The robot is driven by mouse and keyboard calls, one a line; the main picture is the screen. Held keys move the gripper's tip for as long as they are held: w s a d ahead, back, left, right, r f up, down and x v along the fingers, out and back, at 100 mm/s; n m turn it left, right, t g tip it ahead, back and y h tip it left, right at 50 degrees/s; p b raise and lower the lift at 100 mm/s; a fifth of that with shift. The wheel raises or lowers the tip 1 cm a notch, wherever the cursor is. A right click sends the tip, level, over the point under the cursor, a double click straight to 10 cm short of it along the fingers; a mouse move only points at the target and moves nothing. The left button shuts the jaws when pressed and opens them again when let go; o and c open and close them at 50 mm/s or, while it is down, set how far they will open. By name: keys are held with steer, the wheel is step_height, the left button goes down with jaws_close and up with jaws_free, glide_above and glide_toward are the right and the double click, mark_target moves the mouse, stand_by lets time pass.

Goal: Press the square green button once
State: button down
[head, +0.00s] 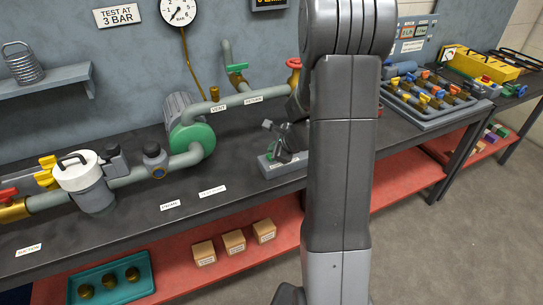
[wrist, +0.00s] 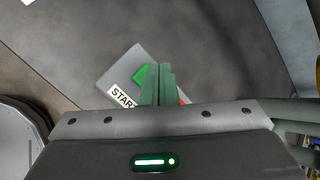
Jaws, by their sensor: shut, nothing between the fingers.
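A grey control box (wrist: 122,70) lies on the dark bench in the wrist view. On it is the square green button (wrist: 139,75), partly covered by my fingers, and a white label (wrist: 122,97) reading "STAR", its end hidden. A small red part (wrist: 184,101) shows just right of my fingers. My gripper (wrist: 159,72) is shut and empty, its green fingers over the box beside the green button. I cannot tell whether the tips touch it. In the head view the box (head: 268,170) sits near the bench's front edge, partly behind my gripper and arm.
A green-faced pump (head: 192,140) with grey pipes stands left of the box. Pipes with a red-handled valve (head: 294,64) rise behind. A tray of coloured valves (head: 425,105) is to the right. Bare bench (head: 150,240) lies at the front left.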

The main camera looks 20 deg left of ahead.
steer(key=shift+f, duration=0.1)
stand_by(0.3)
steer(key=shift+f+b, duration=0.35)
steer(key=shift+b, duration=0.1)
steer(key=shift+f+b, duration=0.5)
stand_by(0.5)
steer(key=shift+r, duration=0.1)
steer(key=shift+r+p, duration=0.8)
steer(key=shift+r, duration=0.05)
steer(key=shift+r, duration=0.1)
step_height(320, 180, up, 5)
steer(key=p, duration=0.4)
stand_by(0.8)
